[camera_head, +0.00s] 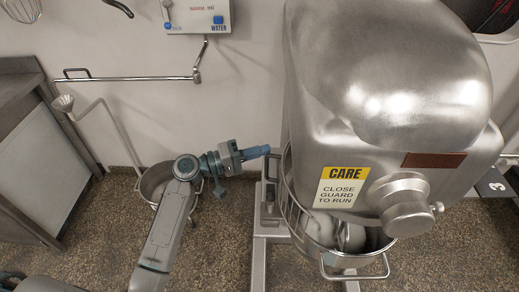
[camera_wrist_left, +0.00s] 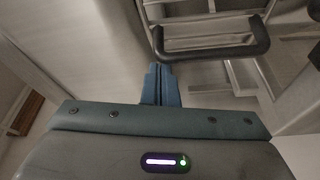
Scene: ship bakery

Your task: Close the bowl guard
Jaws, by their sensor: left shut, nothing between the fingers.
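The large steel mixer (camera_head: 390,90) fills the right of the head view, with a "close guard to run" label. Its wire bowl guard (camera_head: 291,208) stands at the left side of the bowl (camera_head: 352,261); the bowl's front looks uncovered. A dark handle bar (camera_wrist_left: 215,49) shows in the left wrist view, on what looks like the guard. My left gripper (camera_head: 264,151) is shut and empty, its blue fingers pointing at the guard's left edge. In the wrist view the fingertips (camera_wrist_left: 160,70) are close to the handle's left end; I cannot tell whether they touch. My right gripper is out of view.
A steel pot (camera_head: 155,184) stands on the floor behind my left arm. A wall pipe (camera_head: 130,79) and a water control box (camera_head: 193,16) are at the back. A steel counter (camera_head: 28,150) is at the left. The speckled floor (camera_head: 220,255) before the mixer is clear.

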